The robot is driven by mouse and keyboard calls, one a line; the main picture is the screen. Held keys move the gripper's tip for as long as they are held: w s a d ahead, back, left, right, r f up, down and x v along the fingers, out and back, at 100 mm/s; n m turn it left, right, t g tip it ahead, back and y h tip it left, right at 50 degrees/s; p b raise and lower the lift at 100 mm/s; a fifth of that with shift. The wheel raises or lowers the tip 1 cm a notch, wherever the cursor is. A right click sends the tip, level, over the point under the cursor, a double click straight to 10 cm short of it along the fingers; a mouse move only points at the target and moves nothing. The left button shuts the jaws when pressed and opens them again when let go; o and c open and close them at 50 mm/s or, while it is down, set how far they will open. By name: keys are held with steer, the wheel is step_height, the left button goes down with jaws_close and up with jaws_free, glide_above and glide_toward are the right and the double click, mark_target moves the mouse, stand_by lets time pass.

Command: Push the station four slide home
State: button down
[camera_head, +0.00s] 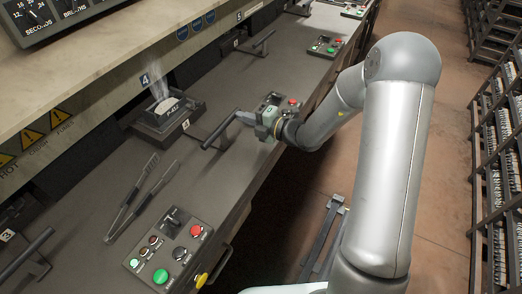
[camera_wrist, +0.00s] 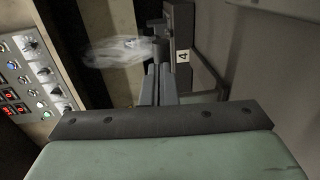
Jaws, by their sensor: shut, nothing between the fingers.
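The station four slide (camera_head: 152,130) is a dark tray standing out from the press on the grey bench, below the blue 4 sign. A steaming brake shoe (camera_head: 170,107) sits on it. Its bar handle (camera_head: 221,130) points out over the bench. In the wrist view the slide (camera_wrist: 181,30) carries a white 4 label, with steam at its left. My gripper (camera_head: 241,117) is shut and empty, its tips close to the handle's far end in the head view. In the wrist view my gripper's fingers (camera_wrist: 156,72) point at the slide; I cannot tell whether they touch the handle.
Tongs (camera_head: 132,198) lie on the bench at the left. A button panel (camera_head: 168,250) is in front, and another small panel (camera_head: 280,102) lies beside my gripper. Other station handles (camera_head: 262,40) stand along the bench. Shelves (camera_head: 499,150) line the right across the floor.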

steer(key=shift+r+x, duration=0.2)
steer(key=shift+x, duration=1.8)
steer(key=shift+r+x, duration=0.2)
steer(key=shift+x, duration=1.8)
steer(key=shift+a, duration=0.1)
steer(key=shift+r+x, duration=0.2)
steer(key=shift+x, duration=1.75)
steer(key=shift+r+x, duration=0.2)
steer(key=shift+x, duration=1.7)
steer(key=p+v, duration=0.3)
steer(key=v, duration=0.5)
steer(key=shift+r, duration=0.1)
